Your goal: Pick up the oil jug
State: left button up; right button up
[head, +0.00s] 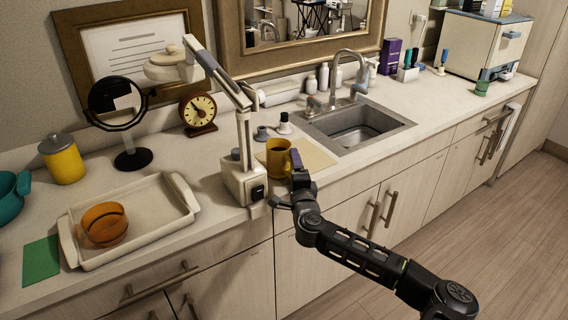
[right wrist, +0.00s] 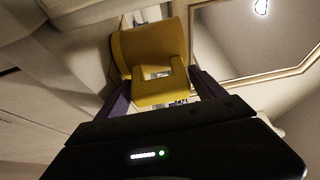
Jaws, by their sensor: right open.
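The oil jug looks to be the yellow jug (head: 277,158), standing upright on a tan board on the counter, just right of the white lamp base. Its handle is on the near side, towards my right gripper (head: 292,180). In the right wrist view the yellow jug (right wrist: 150,45) lies ahead, with its handle (right wrist: 157,85) between the two spread purple fingers of my right gripper (right wrist: 162,92). The gripper is open, and I cannot tell whether either finger touches the handle. My left gripper is not in view.
The white lamp (head: 240,178) stands close left of the jug, its arm reaching up and left. A tan board (head: 315,158) and the sink (head: 358,130) are to the right. A cream tray (head: 155,233) with an orange bowl (head: 104,224) lies left.

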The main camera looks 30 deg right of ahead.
jog(key=shift+w+d, duration=0.2)
jog(key=shift+w, duration=0.2)
grip_shut()
dwell(1.0)
